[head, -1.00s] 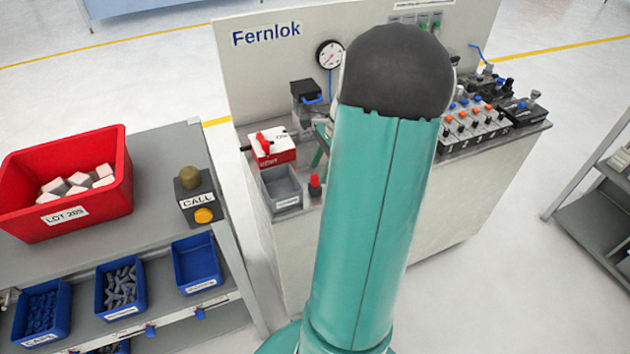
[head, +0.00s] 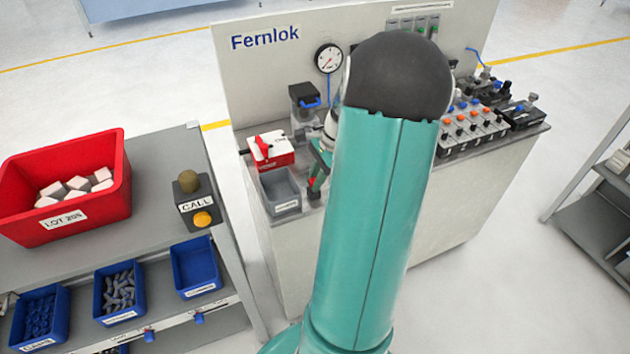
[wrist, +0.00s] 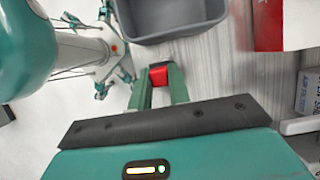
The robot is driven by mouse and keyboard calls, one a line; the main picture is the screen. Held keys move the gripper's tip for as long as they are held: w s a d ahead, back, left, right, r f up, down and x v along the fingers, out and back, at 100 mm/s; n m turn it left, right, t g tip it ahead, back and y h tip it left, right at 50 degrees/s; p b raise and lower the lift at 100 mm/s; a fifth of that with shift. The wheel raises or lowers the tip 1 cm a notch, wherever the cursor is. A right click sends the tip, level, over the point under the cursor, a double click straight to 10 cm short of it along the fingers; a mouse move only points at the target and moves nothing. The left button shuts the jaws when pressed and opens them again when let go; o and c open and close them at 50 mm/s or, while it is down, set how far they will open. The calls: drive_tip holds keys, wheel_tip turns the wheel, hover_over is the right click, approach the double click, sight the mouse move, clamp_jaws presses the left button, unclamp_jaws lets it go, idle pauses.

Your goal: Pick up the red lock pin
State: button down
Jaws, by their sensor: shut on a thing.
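The red lock pin (wrist: 158,76) shows in the wrist view as a small red block between the two green fingers of my gripper (wrist: 160,82). My gripper is shut on it. In the head view the gripper (head: 316,178) is down at the bench beside the grey bin, with a bit of the red pin (head: 312,184) showing by the fingers. The pin's lower part is hidden, and I cannot tell whether it still touches the bench.
A grey bin (head: 282,192) stands just left of the gripper, and close by in the wrist view (wrist: 165,36). Behind it is a red and white box (head: 270,150) with a red handle. A black-topped fixture (head: 304,97) and gauge (head: 328,58) stand further back.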

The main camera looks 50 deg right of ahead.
sight(311, 180)
drive_tip(key=shift+r, duration=0.5)
wheel_tip(311, 180, up, 2)
drive_tip(key=shift+r, duration=0.2)
drive_tip(key=s+a+r, duration=0.6)
drive_tip(key=a+r, duration=0.3)
drive_tip(key=a, duration=0.3)
drive_tip(key=shift+a+r, duration=0.3)
